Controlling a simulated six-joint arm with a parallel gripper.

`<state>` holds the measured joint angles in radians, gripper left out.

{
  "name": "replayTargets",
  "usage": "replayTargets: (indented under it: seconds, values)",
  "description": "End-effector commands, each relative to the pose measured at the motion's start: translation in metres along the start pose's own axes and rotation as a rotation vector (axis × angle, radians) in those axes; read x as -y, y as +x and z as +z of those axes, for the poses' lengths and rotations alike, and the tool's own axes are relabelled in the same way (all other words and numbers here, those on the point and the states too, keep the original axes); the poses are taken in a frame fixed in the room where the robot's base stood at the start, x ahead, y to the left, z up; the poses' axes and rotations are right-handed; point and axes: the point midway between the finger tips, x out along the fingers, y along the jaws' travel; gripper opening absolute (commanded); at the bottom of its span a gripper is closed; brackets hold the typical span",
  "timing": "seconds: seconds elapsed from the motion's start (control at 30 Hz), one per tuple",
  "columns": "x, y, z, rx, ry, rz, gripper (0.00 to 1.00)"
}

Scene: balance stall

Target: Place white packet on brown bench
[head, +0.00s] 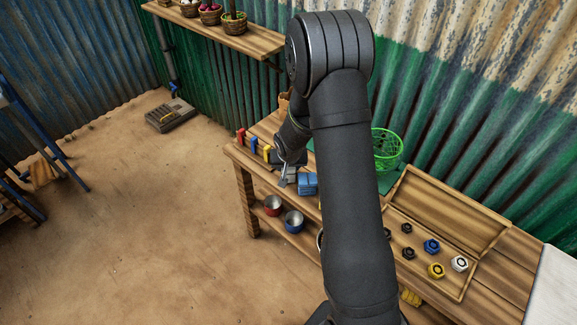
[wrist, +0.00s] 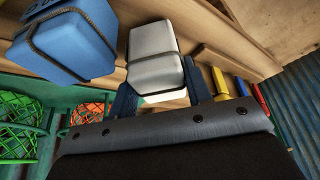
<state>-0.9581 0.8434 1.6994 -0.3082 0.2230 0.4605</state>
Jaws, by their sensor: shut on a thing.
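The white packet (wrist: 154,52), a pale block with a dark cord around it, sits between the two fingers of my gripper (wrist: 158,82) in the wrist view. My gripper is shut on it. In the head view my gripper (head: 288,176) is over the left part of the brown bench (head: 508,282), and the white packet cannot be made out clearly there. A blue packet (wrist: 65,45) with a cord is beside the white one in the wrist view. It also shows in the head view (head: 308,184), just right of my gripper. I cannot tell whether the white packet touches the bench.
Red, blue and yellow pieces (head: 254,145) stand at the bench's left end. A green wire basket (head: 386,149) is behind my arm. An open wooden box (head: 450,215) with several coloured nuts is on the right. Bowls (head: 293,221) sit on the lower shelf.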

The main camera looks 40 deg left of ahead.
Motion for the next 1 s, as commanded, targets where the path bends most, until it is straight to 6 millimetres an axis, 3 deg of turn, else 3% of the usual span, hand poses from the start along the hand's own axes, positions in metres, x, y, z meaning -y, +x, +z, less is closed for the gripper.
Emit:
replayTargets:
  seconds: [0.37,0.4,0.5,0.8,1.0]
  values:
    - [0.000,0.005,0.002,-0.002,0.001,-0.001,0.17]
    - [0.000,0.005,0.002,-0.002,0.001,0.000,0.51]
    - [0.000,0.005,0.002,-0.002,0.001,0.000,0.67]
    - [0.000,0.003,0.001,-0.002,0.000,0.000,0.67]
    - [0.000,-0.015,0.000,-0.003,0.001,0.000,0.67]
